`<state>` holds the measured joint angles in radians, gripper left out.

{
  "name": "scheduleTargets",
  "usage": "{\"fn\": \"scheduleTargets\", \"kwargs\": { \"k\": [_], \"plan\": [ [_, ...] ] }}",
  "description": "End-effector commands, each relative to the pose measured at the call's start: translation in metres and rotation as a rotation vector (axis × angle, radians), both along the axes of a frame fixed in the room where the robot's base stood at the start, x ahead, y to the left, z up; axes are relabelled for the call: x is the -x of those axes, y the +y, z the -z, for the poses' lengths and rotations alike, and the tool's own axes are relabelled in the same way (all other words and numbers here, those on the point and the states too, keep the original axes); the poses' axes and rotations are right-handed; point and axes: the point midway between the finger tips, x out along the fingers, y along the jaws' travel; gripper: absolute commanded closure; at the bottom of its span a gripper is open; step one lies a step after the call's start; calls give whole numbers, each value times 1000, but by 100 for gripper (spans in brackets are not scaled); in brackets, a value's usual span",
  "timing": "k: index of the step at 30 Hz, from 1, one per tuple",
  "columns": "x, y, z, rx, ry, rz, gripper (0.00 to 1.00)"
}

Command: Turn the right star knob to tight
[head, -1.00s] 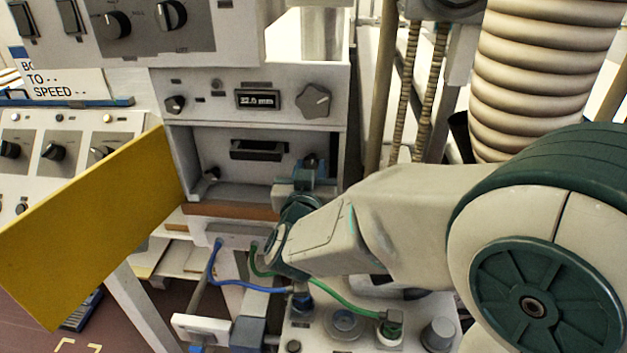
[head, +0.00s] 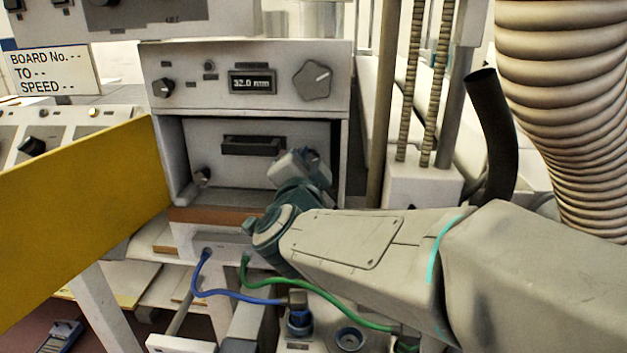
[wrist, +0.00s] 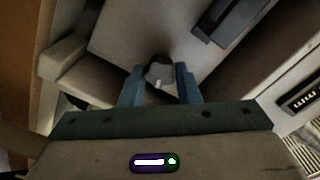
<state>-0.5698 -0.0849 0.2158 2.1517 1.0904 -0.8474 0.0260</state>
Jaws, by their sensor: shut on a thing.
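The right star knob (wrist: 158,72) is a small dark grey knob with a pale mark, low on the right of the recess's back wall. My gripper (wrist: 159,80) is shut on it, with one blue finger on each side in the wrist view. In the head view my gripper (head: 308,164) reaches into the right of the recess, its hand tilted, and mostly covers that knob. The left star knob (head: 202,176) sits free at the recess's lower left. I cannot read any tight marking.
A yellow door panel (head: 80,220) stands open at the left. Above the recess (head: 225,170) are a lit display (head: 252,83) and a larger grey knob (head: 312,80). A dark handle slot (head: 252,145) is on the back wall. Blue (head: 240,295) and green (head: 310,290) hoses run below.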

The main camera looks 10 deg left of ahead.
Motion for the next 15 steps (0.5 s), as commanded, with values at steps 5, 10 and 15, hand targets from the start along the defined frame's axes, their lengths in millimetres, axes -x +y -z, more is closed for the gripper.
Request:
{"fn": "scheduleTargets", "kwargs": {
  "k": [5,10,15],
  "plan": [
    [0,-1,3,-142,6,2,93],
    [0,0,2,-247,12,1,93],
    [0,0,0,-318,16,1,93]
  ]
}}
